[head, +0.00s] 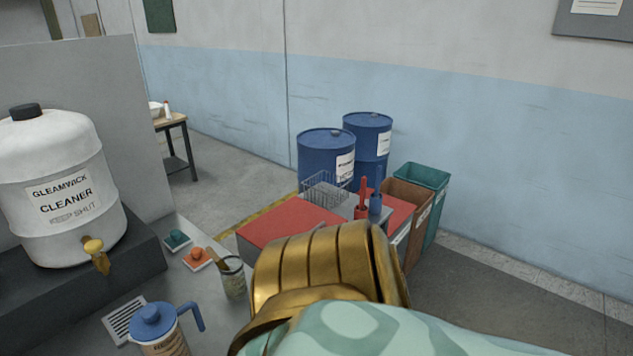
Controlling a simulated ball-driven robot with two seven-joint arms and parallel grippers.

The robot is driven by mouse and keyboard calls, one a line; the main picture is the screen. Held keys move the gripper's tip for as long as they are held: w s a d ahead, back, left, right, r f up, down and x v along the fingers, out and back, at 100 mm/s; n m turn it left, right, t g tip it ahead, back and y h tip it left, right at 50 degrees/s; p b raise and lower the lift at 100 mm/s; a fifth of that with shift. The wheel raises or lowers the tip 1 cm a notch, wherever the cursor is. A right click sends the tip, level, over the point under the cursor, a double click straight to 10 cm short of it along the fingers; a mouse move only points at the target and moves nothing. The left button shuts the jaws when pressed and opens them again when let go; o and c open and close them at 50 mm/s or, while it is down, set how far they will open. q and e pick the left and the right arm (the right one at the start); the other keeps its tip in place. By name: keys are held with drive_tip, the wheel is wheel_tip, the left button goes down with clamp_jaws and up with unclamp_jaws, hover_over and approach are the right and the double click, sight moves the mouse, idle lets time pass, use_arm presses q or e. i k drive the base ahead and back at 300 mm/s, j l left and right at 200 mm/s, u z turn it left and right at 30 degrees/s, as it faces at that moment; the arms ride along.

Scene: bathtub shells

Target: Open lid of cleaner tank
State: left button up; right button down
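The cleaner tank (65,195) is a white rounded tank at the left of the head view, labelled "GLEAMWICK CLEANER" and "KEEP SHUT". Its black lid (25,112) sits on the neck at the top and looks closed. A brass tap (95,250) sticks out low on its front. The tank stands on a dark grey raised block (145,262). Neither of my grippers shows. A gold and pale green part of my own arm fills the bottom middle, well to the right of the tank, and nothing of mine touches the tank.
A blue-lidded jug (165,330), a brush jar (233,280), and green (177,239) and orange (197,258) items stand on the grey counter right of the tank. Beyond are a red-topped bench (285,222), blue drums (325,155) and bins (420,177).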

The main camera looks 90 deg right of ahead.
sight(295, 215)
drive_tip(key=z, duration=2.55)
